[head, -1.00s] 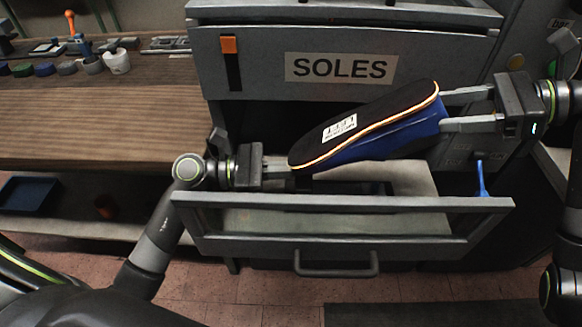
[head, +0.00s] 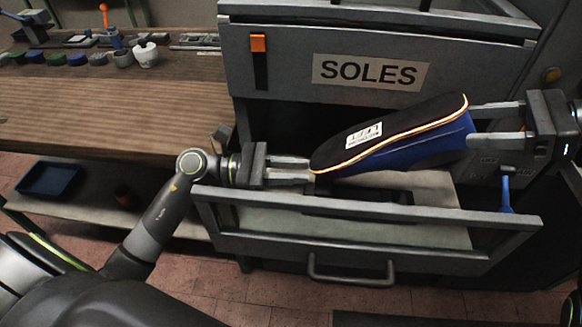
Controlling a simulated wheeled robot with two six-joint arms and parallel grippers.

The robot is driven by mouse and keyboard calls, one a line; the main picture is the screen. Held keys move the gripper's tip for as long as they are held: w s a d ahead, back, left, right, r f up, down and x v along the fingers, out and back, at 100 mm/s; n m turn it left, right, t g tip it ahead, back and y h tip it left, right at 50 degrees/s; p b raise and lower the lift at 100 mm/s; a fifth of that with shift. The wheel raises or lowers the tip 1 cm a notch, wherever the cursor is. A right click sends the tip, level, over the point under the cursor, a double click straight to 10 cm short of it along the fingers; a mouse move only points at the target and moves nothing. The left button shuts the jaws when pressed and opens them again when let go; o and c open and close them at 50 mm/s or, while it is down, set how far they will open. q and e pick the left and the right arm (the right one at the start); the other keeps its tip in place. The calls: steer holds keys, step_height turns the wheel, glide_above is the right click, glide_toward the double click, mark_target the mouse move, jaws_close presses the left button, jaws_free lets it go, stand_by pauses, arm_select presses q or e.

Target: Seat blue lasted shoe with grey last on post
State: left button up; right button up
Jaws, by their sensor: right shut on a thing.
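The blue lasted shoe (head: 430,150) is held sole up above an open drawer, toe to the left and heel to the right. Its black sole carries a white label and an orange-lit edge line. My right gripper (head: 470,124) is shut on the heel end of the shoe. My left gripper (head: 308,170) is at the toe end, its two fingers apart with a gap between them; I cannot tell whether they touch the toe. The grey last is not clearly visible, and I cannot make out the post.
A blue tool (head: 506,193) stands at the drawer's right side. A wooden bench (head: 100,110) with several small pots is at left, with a blue tray (head: 48,180) below.

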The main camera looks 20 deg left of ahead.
arm_select(q)
steer(key=b+v, duration=0.1)
steer(key=v, duration=0.7)
steer(key=shift+s+a, duration=0.1)
steer(key=shift+a, duration=0.15)
arm_select(e)
steer(key=shift+f, duration=0.6)
arm_select(q)
steer(key=shift+r, duration=0.1)
arm_select(e)
steer(key=shift+r, duration=0.1)
